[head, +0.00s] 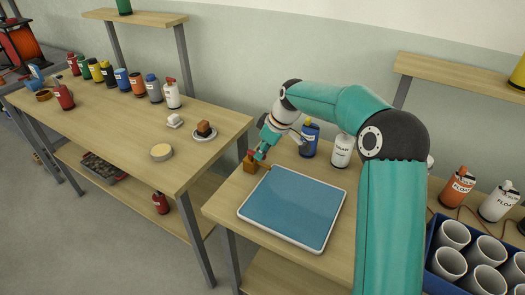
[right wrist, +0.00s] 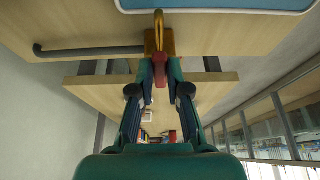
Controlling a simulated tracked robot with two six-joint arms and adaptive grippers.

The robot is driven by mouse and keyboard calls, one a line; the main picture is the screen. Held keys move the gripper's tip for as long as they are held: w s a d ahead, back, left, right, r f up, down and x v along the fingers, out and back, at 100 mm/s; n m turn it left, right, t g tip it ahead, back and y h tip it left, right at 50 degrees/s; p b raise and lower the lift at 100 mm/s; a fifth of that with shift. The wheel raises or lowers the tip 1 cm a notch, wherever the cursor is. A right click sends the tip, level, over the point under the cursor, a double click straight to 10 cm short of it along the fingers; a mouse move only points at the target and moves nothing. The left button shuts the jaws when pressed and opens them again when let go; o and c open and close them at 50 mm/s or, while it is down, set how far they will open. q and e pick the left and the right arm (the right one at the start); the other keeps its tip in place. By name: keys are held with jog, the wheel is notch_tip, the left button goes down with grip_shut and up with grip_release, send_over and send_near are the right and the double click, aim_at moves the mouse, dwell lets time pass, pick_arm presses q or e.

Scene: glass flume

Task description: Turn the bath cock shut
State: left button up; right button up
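The bath cock (head: 250,162) is a small brass fitting at the left edge of the bench, beside the tray's upper left corner. In the right wrist view its brass body (right wrist: 152,42) stands ahead of my fingers, with a red lever (right wrist: 160,74) below it. My right gripper (head: 262,154) reaches the cock from above. In the right wrist view, its fingertips (right wrist: 160,70) are close together on either side of the red lever and appear shut on it. The lever's exact angle is hard to tell. My left gripper is in neither view.
A blue, white-rimmed tray (head: 290,208) lies right of the cock. A blue bottle (head: 309,140) and a white bottle (head: 341,151) stand behind it. A dark blue crate (head: 436,240) of cups is at right. A gap separates the left table (head: 110,125).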

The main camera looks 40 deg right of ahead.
jog(key=o, duration=0.4)
jog(key=shift+r, duration=0.15)
jog(key=v, duration=1.1)
jog(key=shift+s+r, duration=0.1)
jog(key=shift+r, duration=0.25)
